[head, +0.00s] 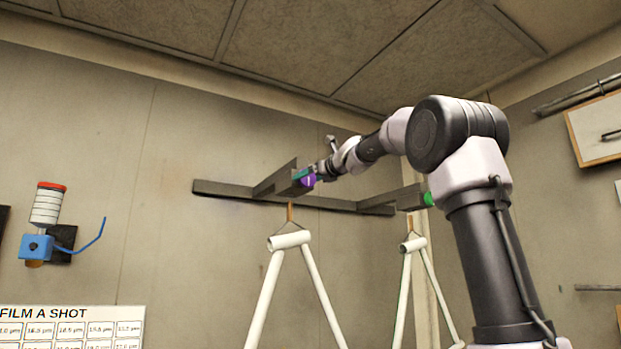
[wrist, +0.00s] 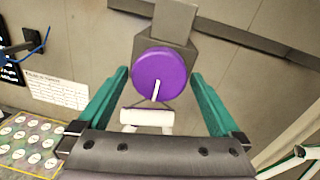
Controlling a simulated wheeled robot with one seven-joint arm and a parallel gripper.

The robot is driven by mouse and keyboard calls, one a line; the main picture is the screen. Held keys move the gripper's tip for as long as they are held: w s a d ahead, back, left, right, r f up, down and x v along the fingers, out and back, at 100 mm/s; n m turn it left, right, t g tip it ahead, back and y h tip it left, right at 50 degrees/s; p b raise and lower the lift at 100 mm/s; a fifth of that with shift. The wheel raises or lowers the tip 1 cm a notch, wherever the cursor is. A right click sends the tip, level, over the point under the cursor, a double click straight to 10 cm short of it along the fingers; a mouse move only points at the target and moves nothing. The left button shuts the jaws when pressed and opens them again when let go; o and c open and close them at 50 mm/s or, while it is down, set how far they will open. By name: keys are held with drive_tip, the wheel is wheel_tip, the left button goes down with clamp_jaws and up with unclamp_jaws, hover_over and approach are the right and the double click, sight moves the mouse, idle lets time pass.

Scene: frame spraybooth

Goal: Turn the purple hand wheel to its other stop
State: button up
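The purple hand wheel (wrist: 160,68) faces my wrist camera on the end of a grey beam (wrist: 172,22). A white mark on it runs from near its centre down to its lower edge. My gripper (wrist: 160,73) is open, with one teal finger on each side of the wheel and a visible gap at both sides. I cannot tell whether the fingertips reach past the wheel's face. In the head view the purple wheel (head: 309,181) is partly hidden by my gripper (head: 303,174) at the beam's end.
A green knob (head: 429,199) sits on a second beam to the right. White tube frames (head: 290,241) hang below the beams. A blue holder (head: 37,248) with a striped cup is on the left wall, above a film chart (head: 70,330). The wall between is bare.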

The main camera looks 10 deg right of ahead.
drive_tip(key=shift+s, duration=0.1)
drive_tip(key=v, duration=1)
drive_tip(key=shift+s, duration=0.3)
drive_tip(key=shift+d, duration=0.1)
